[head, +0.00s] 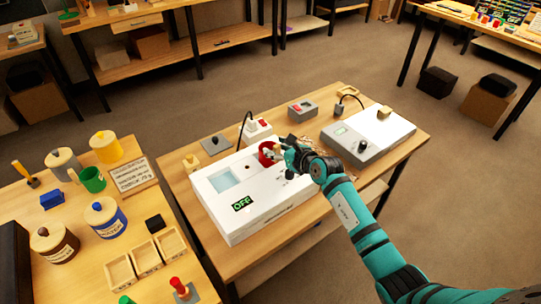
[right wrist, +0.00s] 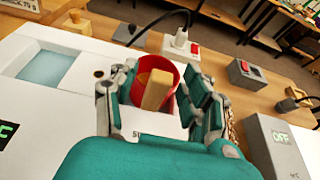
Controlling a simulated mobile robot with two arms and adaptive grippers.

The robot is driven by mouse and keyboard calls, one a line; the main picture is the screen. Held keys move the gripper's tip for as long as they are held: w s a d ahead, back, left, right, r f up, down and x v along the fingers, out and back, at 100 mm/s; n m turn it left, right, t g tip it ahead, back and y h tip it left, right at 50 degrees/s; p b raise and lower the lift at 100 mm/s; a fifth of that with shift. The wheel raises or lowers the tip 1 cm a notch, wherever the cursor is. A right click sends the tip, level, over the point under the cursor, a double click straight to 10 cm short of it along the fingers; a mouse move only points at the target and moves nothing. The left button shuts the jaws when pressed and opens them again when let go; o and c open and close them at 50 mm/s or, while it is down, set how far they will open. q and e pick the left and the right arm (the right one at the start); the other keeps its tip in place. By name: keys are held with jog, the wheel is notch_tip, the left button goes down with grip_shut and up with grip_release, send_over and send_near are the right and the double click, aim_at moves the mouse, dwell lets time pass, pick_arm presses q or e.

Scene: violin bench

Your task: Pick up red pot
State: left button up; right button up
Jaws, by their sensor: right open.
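The red pot (head: 265,155) stands at the right part of the white device (head: 263,200) on the middle table. In the right wrist view the red pot (right wrist: 169,70) is a round red vessel with a tan wooden piece (right wrist: 156,90) at its near side; I cannot tell if that is its handle. My right gripper (head: 281,153) is open at the pot. In the right wrist view its fingers (right wrist: 153,92) are spread on either side of the pot and the wooden piece. The pot's lower part is partly hidden by the gripper. My left gripper is not in view.
A grey-and-white scale (head: 372,135) stands right of the device. A white socket box (head: 257,130) and a grey box with a red button (head: 302,110) stand behind. The left table holds a yellow canister (head: 106,147), a green mug (head: 92,180) and small wooden trays (head: 146,258).

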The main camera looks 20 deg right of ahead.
jog(key=shift+w+a+f, duration=0.2)
jog(key=shift+w+f, duration=0.05)
jog(key=shift+w, duration=0.15)
grip_shut()
jog(key=shift+s, duration=0.1)
